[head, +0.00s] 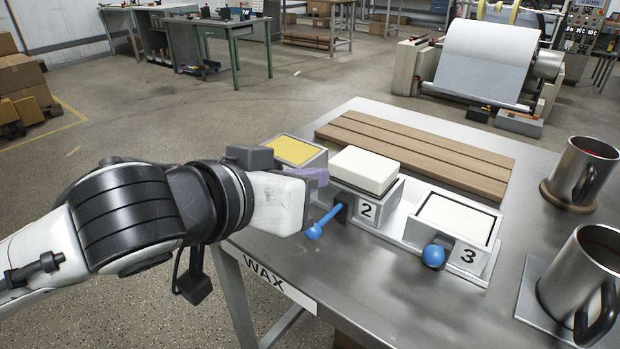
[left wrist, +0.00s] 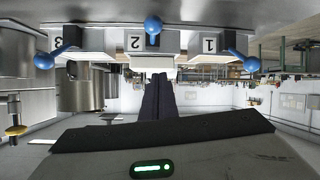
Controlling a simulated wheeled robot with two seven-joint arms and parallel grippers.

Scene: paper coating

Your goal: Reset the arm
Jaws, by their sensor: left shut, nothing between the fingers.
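My left arm comes in from the left in the head view. Its gripper (head: 314,176) is in front of the box with yellow contents (head: 295,150) and beside box 2 (head: 366,211). In the left wrist view the picture is upside down, and the dark fingers (left wrist: 158,95) are together with nothing between them. A white block (head: 364,170) sits on top of box 2. Box 3 (head: 467,256) holds a white surface. Blue-knobbed levers show on box 2 (head: 316,230) and box 3 (head: 433,256). Box 1 (left wrist: 208,42) and its lever (left wrist: 250,64) show in the wrist view. My right gripper is not in view.
The boxes stand on a metal table (head: 400,300) marked WAX. Wooden planks (head: 420,150) lie behind them. Two metal mugs (head: 583,172) (head: 583,280) stand at the right. A paper roll machine (head: 487,60) is beyond. Open floor lies left of the table.

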